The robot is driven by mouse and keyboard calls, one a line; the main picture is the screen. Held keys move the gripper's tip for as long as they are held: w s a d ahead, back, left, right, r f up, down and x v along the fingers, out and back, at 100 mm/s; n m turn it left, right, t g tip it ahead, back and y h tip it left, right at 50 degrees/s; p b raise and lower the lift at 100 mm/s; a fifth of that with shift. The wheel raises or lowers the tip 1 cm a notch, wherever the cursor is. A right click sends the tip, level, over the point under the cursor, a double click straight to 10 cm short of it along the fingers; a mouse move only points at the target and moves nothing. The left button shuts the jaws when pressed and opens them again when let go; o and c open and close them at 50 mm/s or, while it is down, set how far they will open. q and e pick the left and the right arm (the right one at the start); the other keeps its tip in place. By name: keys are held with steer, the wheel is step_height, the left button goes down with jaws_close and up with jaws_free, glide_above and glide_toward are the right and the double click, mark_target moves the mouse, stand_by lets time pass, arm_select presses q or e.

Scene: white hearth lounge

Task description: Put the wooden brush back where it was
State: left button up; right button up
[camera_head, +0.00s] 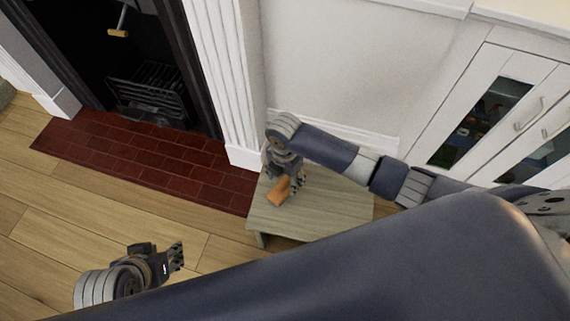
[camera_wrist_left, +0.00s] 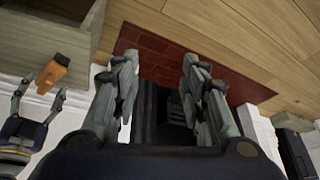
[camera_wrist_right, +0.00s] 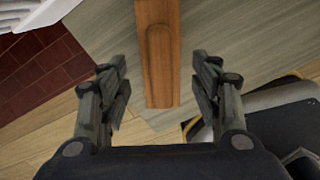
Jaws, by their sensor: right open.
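The wooden brush (camera_head: 278,190) shows as an orange-brown block at the small greenish-grey table (camera_head: 330,205). In the right wrist view the brush (camera_wrist_right: 158,60) points down the picture between the spread fingers of my right gripper (camera_wrist_right: 160,88), with gaps on both sides. The left wrist view also shows the brush (camera_wrist_left: 52,73) by the table, beside my open right gripper. I cannot tell whether it rests flat on the table; its far end is cut off. My left gripper (camera_wrist_left: 160,65) is open and empty, over the floor in front of the hearth.
A dark fireplace with a metal grate (camera_head: 150,95) stands behind the red brick hearth (camera_head: 150,160). A wooden-handled tool (camera_head: 118,32) hangs in it. A white cabinet with glass doors (camera_head: 490,110) is at the right. Wooden floor (camera_head: 60,215) is clear at the left.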

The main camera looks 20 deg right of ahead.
step_height(320, 180, up, 5)
steer(key=shift+r+p, duration=0.1)
steer(key=shift+p, duration=0.7)
steer(key=shift+r, duration=0.55)
steer(key=s+a+r+m+t+y, duration=0.1)
steer(key=s+a+m, duration=0.1)
steer(key=s+m, duration=0.2)
steer(key=s+a+r+m+y, duration=0.1)
steer(key=s+a+m+y, duration=0.15)
steer(key=s+m, duration=0.25)
arm_select(q)
steer(key=s, duration=0.1)
steer(key=r, duration=0.1)
steer(key=s+g, duration=0.1)
steer(key=shift+s+a+r, duration=0.15)
steer(key=shift+s+a, duration=0.15)
steer(key=shift+a, duration=0.05)
arm_select(e)
steer(key=s+d+r+m+t+h, duration=0.2)
steer(key=s+d+r+m, duration=0.3)
steer(key=s+d+m, duration=0.4)
steer(key=d+m+h, duration=0.1)
steer(key=d+m, duration=0.2)
steer(key=m, duration=0.1)
steer(key=shift+s+m+t, duration=0.25)
steer(key=shift+m+t, duration=0.05)
steer(key=shift+d, duration=0.1)
